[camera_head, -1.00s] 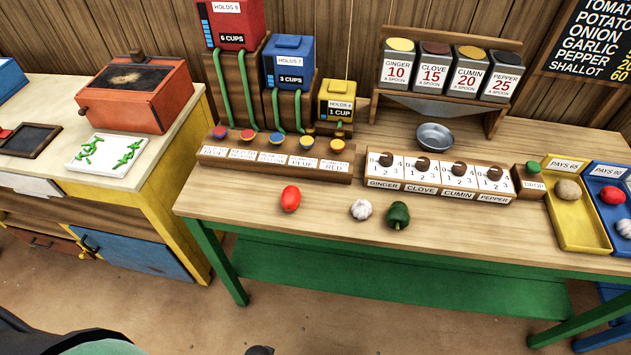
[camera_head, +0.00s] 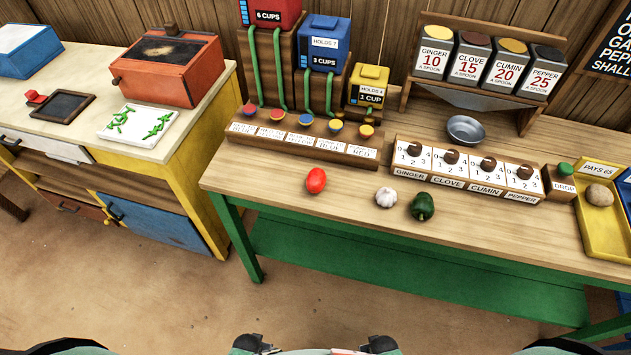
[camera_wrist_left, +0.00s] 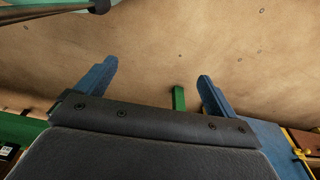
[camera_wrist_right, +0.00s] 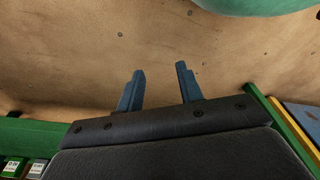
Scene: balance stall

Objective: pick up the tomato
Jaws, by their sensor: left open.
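The red tomato (camera_head: 316,180) lies on the wooden table top (camera_head: 270,185) near its front edge, in front of the row of coloured buttons. My left gripper shows in the left wrist view (camera_wrist_left: 155,88), open and empty over the bare floor. My right gripper shows in the right wrist view (camera_wrist_right: 160,88), its fingers apart with nothing between them. In the head view only dark tips of my arms show at the bottom edge, well short of the table. Neither gripper is near the tomato.
A garlic bulb (camera_head: 386,197) and a dark green pepper (camera_head: 422,207) lie right of the tomato. Behind stand the button box (camera_head: 300,145), spice dials (camera_head: 465,172) and a metal bowl (camera_head: 466,130). A yellow tray (camera_head: 603,228) is at right. A second counter (camera_head: 190,125) stands left.

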